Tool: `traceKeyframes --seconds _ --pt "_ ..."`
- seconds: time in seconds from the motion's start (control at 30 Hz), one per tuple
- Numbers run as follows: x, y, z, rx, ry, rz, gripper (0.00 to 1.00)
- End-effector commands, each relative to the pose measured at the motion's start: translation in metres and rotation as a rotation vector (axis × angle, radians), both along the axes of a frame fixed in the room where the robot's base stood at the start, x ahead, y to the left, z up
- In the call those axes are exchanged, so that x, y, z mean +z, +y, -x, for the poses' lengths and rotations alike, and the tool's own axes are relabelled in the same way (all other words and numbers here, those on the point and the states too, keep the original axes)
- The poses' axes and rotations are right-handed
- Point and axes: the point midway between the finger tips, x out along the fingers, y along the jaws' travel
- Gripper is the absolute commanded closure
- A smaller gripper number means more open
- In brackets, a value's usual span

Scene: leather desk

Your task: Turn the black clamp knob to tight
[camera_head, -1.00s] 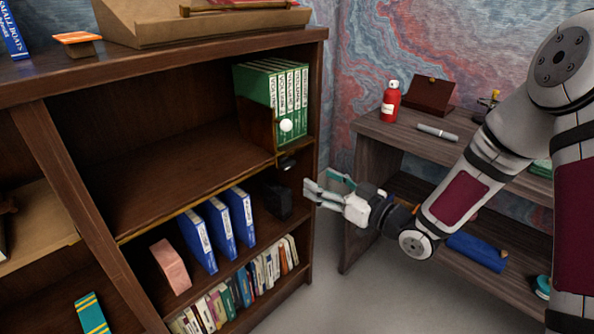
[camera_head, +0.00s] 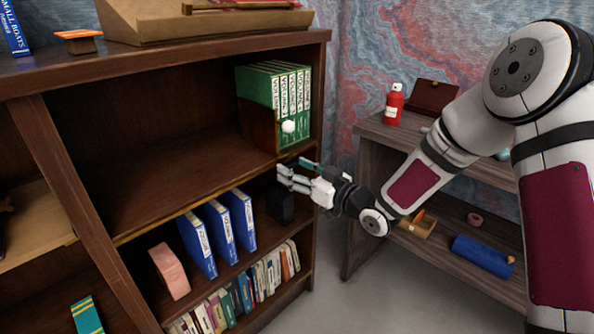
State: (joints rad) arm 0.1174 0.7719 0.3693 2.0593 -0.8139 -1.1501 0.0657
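The black clamp knob is not clearly visible now. A small dark part below the front edge of the middle shelf (camera_head: 150,226), near its right end, is hidden by or lost behind my gripper (camera_head: 290,171). My gripper reaches in from the right, its fingers pointing left at that shelf edge, just below the green binders. The fingers look spread, with a teal pad showing on the far one. I cannot tell whether they touch the knob or stand in front of it.
A black box (camera_head: 282,204) and blue binders (camera_head: 221,229) sit below left. A side table (camera_head: 372,128) with a red bottle (camera_head: 394,104) stands right.

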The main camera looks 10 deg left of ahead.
Motion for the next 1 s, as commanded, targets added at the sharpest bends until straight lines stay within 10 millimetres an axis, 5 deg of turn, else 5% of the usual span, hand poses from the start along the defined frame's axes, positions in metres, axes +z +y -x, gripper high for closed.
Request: traceKeyframes --seconds 0.03,0.17,0.57,1.0 --pt "-0.0001 -0.0002 0.0 0.0 0.0 0.0 0.64" --pt "-0.0001 -0.0003 0.0 0.0 0.0 0.0 0.9" --pt "0.0 -0.0014 -0.0005 -0.002 0.048 -0.036 0.9" --pt "0.0008 -0.0025 -0.0014 -0.003 0.321 -0.249 0.9"
